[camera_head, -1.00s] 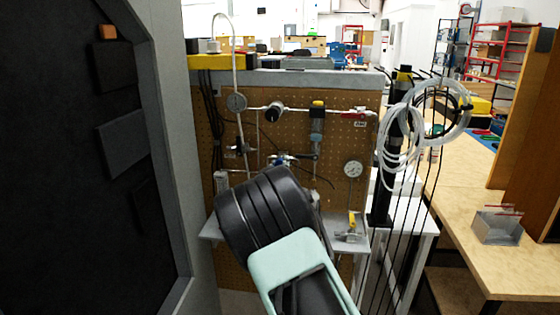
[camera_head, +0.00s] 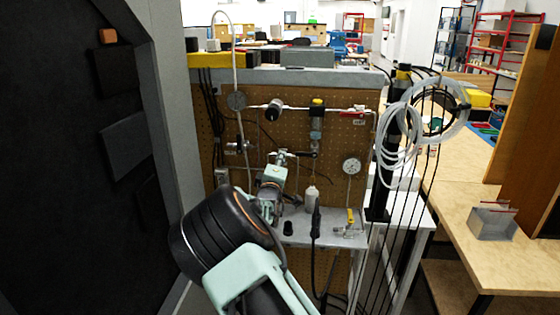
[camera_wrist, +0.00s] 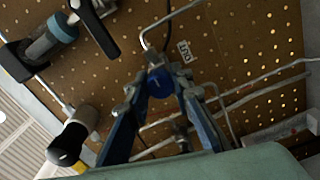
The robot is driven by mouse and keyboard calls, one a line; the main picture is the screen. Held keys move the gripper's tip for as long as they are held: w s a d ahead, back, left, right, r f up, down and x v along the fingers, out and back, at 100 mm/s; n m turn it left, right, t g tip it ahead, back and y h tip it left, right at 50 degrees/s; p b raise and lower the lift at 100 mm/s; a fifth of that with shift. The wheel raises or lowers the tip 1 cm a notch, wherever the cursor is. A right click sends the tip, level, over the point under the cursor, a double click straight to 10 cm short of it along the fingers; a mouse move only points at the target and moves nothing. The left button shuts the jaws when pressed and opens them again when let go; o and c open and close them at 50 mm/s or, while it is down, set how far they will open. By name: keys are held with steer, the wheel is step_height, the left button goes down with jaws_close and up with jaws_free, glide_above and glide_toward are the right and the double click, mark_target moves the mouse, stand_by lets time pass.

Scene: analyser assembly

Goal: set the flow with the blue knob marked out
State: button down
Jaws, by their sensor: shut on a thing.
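The blue knob (camera_wrist: 160,83) sits on a metal fitting in front of the pegboard in the wrist view. A small white label (camera_wrist: 184,51) with dark letters is fixed to the board beside it. My gripper (camera_wrist: 158,80) points at the board, with one fingertip on each side of the knob, and is shut on it. In the head view my gripper (camera_head: 283,158) is at the middle of the pegboard, partly hidden by my wrist. The knob cannot be made out clearly there.
The pegboard (camera_head: 345,135) carries metal pipes, a gauge (camera_head: 351,166), a red-handled valve (camera_head: 361,112) and a black-capped fitting (camera_head: 273,106). Coiled white tubing (camera_head: 398,150) hangs at right.

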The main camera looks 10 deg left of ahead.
steer(key=shift+n, duration=1.1)
steer(key=c, duration=1.7)
jaws_free()
steer(key=s, duration=1.2)
steer(key=shift+a, duration=0.2)
